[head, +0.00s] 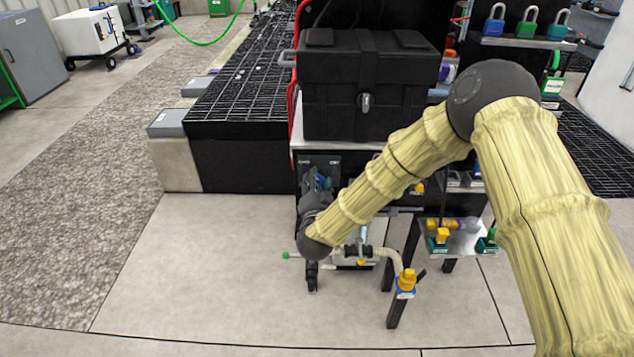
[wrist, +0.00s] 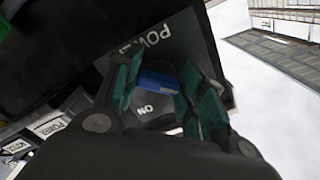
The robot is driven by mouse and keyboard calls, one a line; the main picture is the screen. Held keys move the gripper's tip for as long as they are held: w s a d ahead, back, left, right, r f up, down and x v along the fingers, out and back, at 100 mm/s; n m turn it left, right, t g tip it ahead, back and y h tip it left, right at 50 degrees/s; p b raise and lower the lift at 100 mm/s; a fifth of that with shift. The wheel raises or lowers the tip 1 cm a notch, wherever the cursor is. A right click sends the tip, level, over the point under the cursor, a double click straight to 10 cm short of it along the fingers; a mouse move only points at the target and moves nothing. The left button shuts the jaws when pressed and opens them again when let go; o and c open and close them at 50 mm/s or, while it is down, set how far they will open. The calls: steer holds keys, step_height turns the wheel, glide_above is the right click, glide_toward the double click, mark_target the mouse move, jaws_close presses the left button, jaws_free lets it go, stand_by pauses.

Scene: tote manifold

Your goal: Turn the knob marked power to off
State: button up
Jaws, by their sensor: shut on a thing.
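The power knob (wrist: 158,82) is a blue piece on a dark grey panel plate (wrist: 185,35) in the wrist view. The plate reads POWER on one side of the knob and ON on the other; an OFF mark is not visible. My gripper (wrist: 160,88) has its green-padded fingers on both sides of the knob and is shut on it. The fingers and gripper body hide part of the plate. In the head view my gripper (head: 318,182) is at the panel below the black case, and the knob is hidden there. Which way the knob points is unclear.
The black case (head: 365,85) sits right above the panel. A pipe with valves (head: 360,252) and a yellow-topped post (head: 405,283) stand below and right of my wrist. A small shelf (head: 462,240) is further right. The floor to the left is clear.

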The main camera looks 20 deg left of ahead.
steer(key=o, duration=1)
steer(key=shift+o, duration=0.2)
steer(key=v, duration=1.2)
